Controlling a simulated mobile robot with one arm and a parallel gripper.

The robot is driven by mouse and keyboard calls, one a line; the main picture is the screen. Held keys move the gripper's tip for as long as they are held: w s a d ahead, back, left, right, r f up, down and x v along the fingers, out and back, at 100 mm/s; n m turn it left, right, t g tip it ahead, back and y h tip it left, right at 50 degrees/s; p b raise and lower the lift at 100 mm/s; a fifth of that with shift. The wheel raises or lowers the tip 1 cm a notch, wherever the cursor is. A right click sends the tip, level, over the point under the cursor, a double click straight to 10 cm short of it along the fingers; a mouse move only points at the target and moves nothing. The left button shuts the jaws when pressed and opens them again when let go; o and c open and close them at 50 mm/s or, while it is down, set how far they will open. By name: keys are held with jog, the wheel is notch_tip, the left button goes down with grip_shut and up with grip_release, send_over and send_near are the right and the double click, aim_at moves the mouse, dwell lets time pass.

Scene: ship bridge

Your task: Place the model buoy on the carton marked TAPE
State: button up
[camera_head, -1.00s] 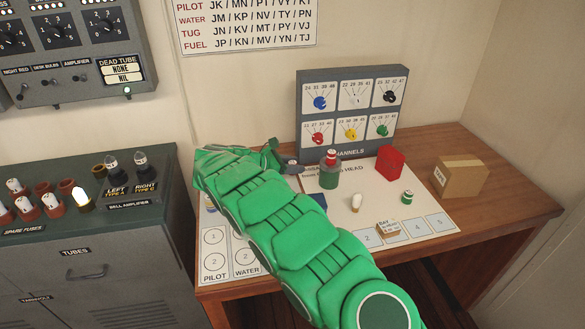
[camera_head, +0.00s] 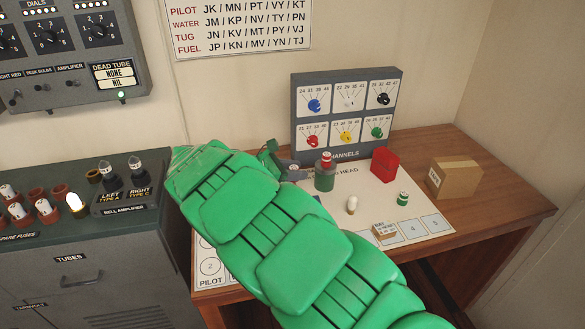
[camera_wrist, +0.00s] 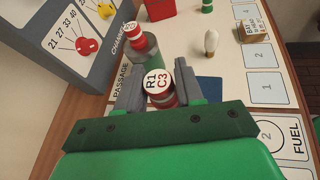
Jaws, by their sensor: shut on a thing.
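My gripper (camera_wrist: 159,88) is shut on a short red-and-white cylinder (camera_wrist: 158,82) whose white top reads R1 C3, between the grey fingers in the wrist view. It is likely the model buoy, but its full shape is hidden. In the head view my green arm hides most of the gripper. Just beyond the fingers stands a grey-green cylinder (camera_head: 325,182) with a red-and-white top; it also shows in the wrist view (camera_wrist: 145,52). The tan carton (camera_head: 455,177) with a small label on its left face sits at the desk's right side, its top bare. The label is too small to read surely.
A red box (camera_head: 384,164), a white bulb (camera_head: 351,204), a green can (camera_head: 403,198) and a small labelled carton (camera_head: 385,231) stand on the desk sheet. The dial panel (camera_head: 346,147) rises behind. Bare wood (camera_head: 500,205) surrounds the tan carton.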

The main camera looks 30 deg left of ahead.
jog(key=shift+s+d+r, duration=0.25)
jog(key=shift+s+d, duration=0.15)
jog(key=shift+s, duration=0.1)
jog(key=shift+s+d+r, duration=0.25)
jog(key=shift+s+d, duration=0.15)
jog(key=shift+s, duration=0.05)
